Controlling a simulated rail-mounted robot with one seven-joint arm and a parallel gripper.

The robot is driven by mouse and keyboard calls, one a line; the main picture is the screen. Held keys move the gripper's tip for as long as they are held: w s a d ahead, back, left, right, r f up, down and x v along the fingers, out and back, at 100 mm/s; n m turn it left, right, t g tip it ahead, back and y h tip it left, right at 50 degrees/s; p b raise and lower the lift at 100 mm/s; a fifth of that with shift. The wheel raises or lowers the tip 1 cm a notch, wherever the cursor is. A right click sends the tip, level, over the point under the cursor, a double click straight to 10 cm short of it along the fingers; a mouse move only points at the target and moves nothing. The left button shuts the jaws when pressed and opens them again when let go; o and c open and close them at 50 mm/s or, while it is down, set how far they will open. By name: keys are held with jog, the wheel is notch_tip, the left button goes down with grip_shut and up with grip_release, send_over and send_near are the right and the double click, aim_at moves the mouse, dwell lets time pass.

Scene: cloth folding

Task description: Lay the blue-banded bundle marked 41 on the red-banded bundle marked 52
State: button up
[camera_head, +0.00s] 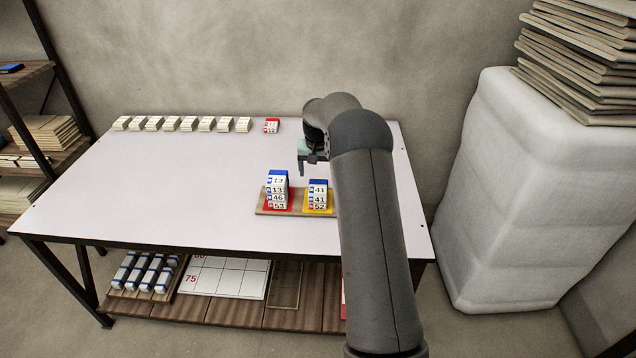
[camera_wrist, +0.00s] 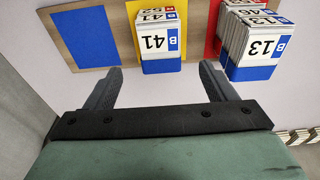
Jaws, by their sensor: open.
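The blue-banded bundle marked 41 (camera_head: 318,190) lies flat on top of the red-banded bundle marked 52 (camera_head: 319,207), on the yellow pad of a wooden board. In the wrist view, 41 (camera_wrist: 158,40) is the top of this stack, and the edge of 52 (camera_wrist: 155,10) shows beyond it with a red mark. My gripper (camera_head: 309,168) is open and empty, just behind the stack in the head view. In the wrist view its fingers (camera_wrist: 161,67) are spread wider than the bundle, one toward each side, with no visible contact.
A taller stack topped by 13 (camera_head: 278,181) stands on the red pad, close to one finger in the wrist view. An empty blue pad (camera_wrist: 86,42) is on the other side. Several pale bundles (camera_head: 187,124) and a red-banded bundle (camera_head: 272,125) line the table's back. The table's left (camera_head: 150,185) is clear.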

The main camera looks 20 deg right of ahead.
jog(key=s+a+r+n, duration=0.3)
jog(key=s+a+r, duration=0.95)
jog(key=s, duration=0.35)
jog(key=s+a+f+n, duration=0.1)
jog(key=s+a, duration=0.1)
jog(key=s, duration=0.7)
jog(key=s+a+f+n, duration=0.1)
jog(key=s+a, duration=0.2)
jog(key=s, duration=0.6)
jog(key=s+a+f+n+g+y, duration=0.1)
jog(key=s+a, duration=0.2)
jog(key=s, duration=0.6)
jog(key=shift+s+f, duration=0.15)
jog(key=shift+f, duration=0.1)
